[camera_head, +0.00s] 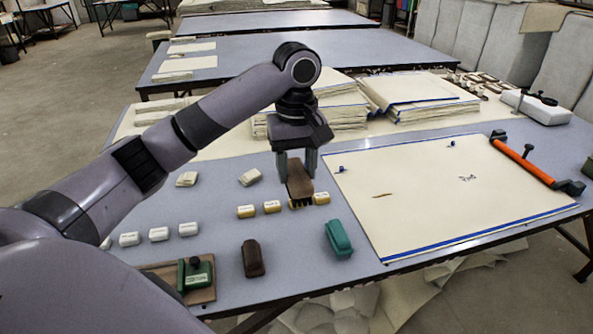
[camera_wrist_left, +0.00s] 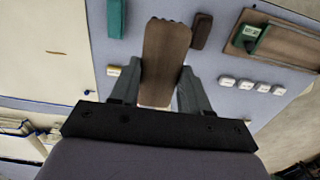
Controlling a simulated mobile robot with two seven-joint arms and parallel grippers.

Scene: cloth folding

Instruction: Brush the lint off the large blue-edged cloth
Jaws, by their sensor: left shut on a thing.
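The large cream cloth with blue edges (camera_head: 430,215) lies flat on the right part of the table. The brown mark also shows in the left wrist view (camera_wrist_left: 55,52). My left gripper (camera_head: 297,165) is shut on a brown wooden brush (camera_head: 299,182) with dark bristles, held left of the cloth and apart from it. The brush fills the middle of the left wrist view (camera_wrist_left: 165,60). My right gripper is not in view.
An orange-handled bar (camera_head: 525,162) lies along the cloth's right edge. Small blue pins (camera_head: 340,169) sit near its far edge. Folded cloth stacks (camera_head: 415,95) stand behind. A teal tool (camera_head: 338,238), a dark brown block (camera_head: 253,258) and several small labelled blocks (camera_head: 159,234) lie left of the cloth.

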